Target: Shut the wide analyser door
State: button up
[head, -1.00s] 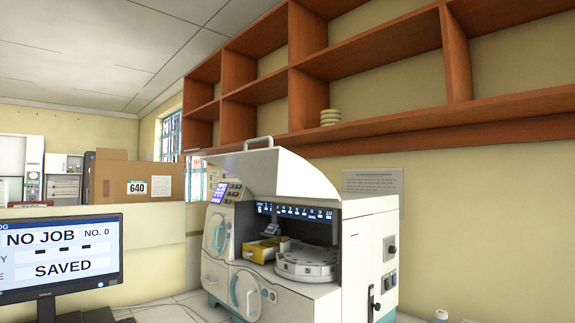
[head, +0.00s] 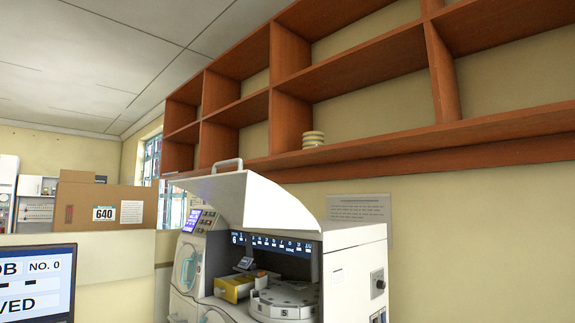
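The analyser (head: 355,250) is a white machine in the lower middle of the head view, its base cut off by the bottom edge. Its wide door (head: 245,200) is a white curved hood with a grey handle (head: 227,165) on top. The door is raised, and the chamber beneath is open. Inside are a round white carousel (head: 285,300) and a yellow box (head: 233,288). My gripper is not in view.
A monitor (head: 38,285) stands at the lower left. A cardboard box marked 640 (head: 85,205) sits on a ledge behind it. Wooden shelves (head: 370,145) run along the wall above the analyser, with a small stack of dishes (head: 313,139).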

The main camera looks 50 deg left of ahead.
aim_at(236, 198)
jog(key=k, duration=1.8)
jog(key=u, duration=0.95)
jog(key=i, duration=1.7)
